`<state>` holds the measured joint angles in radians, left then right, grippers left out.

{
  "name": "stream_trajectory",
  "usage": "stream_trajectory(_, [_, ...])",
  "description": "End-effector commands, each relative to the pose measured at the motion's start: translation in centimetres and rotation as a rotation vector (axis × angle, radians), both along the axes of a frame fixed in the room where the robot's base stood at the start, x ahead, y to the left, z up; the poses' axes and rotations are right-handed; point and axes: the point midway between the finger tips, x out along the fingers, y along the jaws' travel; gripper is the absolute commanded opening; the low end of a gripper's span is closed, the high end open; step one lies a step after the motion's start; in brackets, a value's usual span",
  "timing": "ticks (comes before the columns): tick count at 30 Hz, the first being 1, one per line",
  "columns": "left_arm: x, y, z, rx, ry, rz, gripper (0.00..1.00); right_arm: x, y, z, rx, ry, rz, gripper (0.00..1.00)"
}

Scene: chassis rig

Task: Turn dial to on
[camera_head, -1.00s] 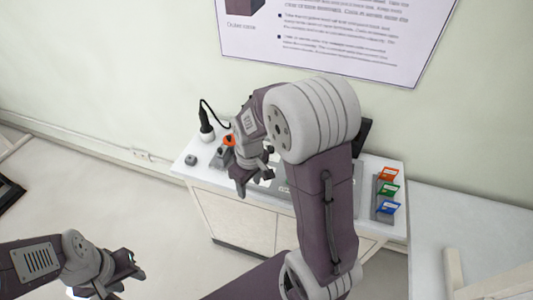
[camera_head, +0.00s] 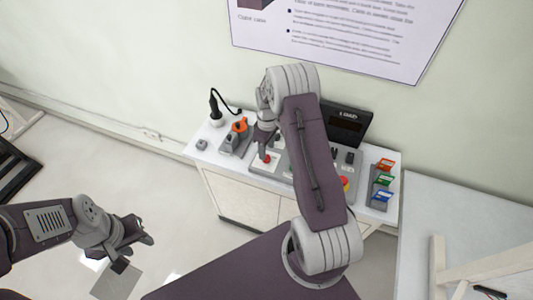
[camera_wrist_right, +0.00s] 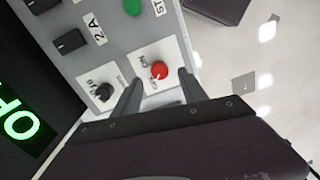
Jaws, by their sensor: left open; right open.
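A red dial (camera_wrist_right: 159,70) sits on a white plate marked "ON" and another word I cannot read clearly, on the grey control panel (camera_wrist_right: 120,48). In the head view the red dial (camera_head: 267,158) shows near the panel's left end. My right gripper (camera_wrist_right: 160,78) is open, and its two fingers point at the panel on either side of the red dial; I cannot tell if they touch it. In the head view my right gripper (camera_head: 264,143) hangs just above the dial. My left gripper (camera_head: 138,250) is open and empty over the floor at the lower left.
A black knob (camera_wrist_right: 103,92) and a green button (camera_wrist_right: 133,6) are close to the red dial. A dark screen (camera_head: 346,125) stands behind the panel. A rack of coloured cards (camera_head: 381,181) is at the right and an orange-topped device (camera_head: 238,127) at the left.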

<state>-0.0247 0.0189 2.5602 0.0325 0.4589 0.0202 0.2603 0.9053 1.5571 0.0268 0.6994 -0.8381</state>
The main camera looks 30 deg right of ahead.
Motion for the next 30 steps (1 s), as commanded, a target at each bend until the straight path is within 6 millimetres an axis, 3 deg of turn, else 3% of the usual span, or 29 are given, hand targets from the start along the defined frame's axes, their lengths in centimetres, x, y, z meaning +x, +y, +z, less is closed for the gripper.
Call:
stream_trajectory(6, [0.0,0.0,1.0,0.0,0.0,0.0,0.4,-0.1,0.1,-3.5,0.0,0.001,0.0,0.5])
stream_trajectory(16, [0.0,0.0,1.1,0.0,0.0,0.0,0.4,0.0,0.1,-4.4,-0.001,-0.003,0.0,0.5])
stream_trajectory(17, [0.0,0.0,1.1,0.0,0.0,0.0,0.4,0.0,0.1,-4.4,0.0,-0.002,0.0,0.47])
stream_trajectory(22, [0.0,0.0,1.1,0.0,0.0,0.0,0.4,0.0,0.1,-4.4,0.0,-0.001,0.0,0.0])
stream_trajectory(30, [0.0,0.0,1.0,0.0,0.0,0.0,0.4,0.0,0.1,-4.4,0.0,-0.002,-0.017,0.0])
